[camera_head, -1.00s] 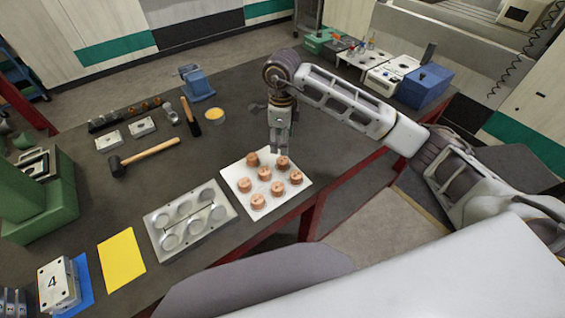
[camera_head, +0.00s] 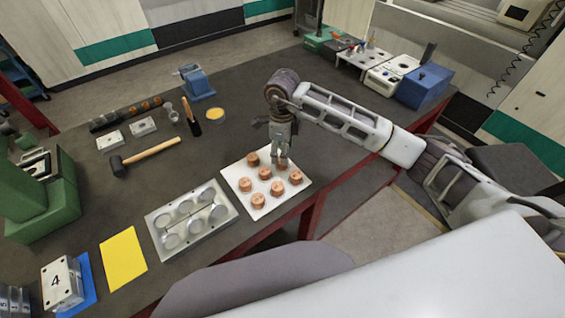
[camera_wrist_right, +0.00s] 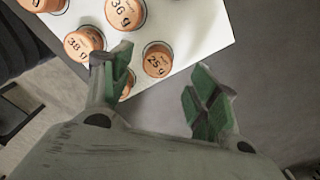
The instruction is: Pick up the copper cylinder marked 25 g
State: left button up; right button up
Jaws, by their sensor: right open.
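The copper cylinder marked 25 g (camera_wrist_right: 157,62) stands upright near a corner of a white board (camera_head: 234,176), its label readable in the right wrist view. In the head view it appears to be the copper cylinder (camera_head: 283,166) right under my right gripper (camera_head: 281,156), partly hidden by the fingers. In the wrist view my right gripper (camera_wrist_right: 158,74) is open and empty, its green-padded fingers on either side of the 25 g cylinder in the picture. No grip on it shows. My left gripper is not in view.
Other copper cylinders stand close by, including those marked 36 g (camera_wrist_right: 125,11) and 38 g (camera_wrist_right: 84,44). Another is mostly hidden behind the left finger. A metal mould plate (camera_head: 158,246) lies left of the board, a hammer (camera_head: 150,153) farther back. The dark table is bare right of the board.

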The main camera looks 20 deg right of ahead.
jog(key=shift+s+f+p, duration=0.2)
jog(key=shift+f+p, duration=0.35)
jog(key=shift+f, duration=1.65)
grip_shut()
jog(key=shift+r, duration=0.15)
notch_tip(320, 180, up, 10)
jog(key=b, duration=0.1)
jog(key=shift+b, duration=0.35)
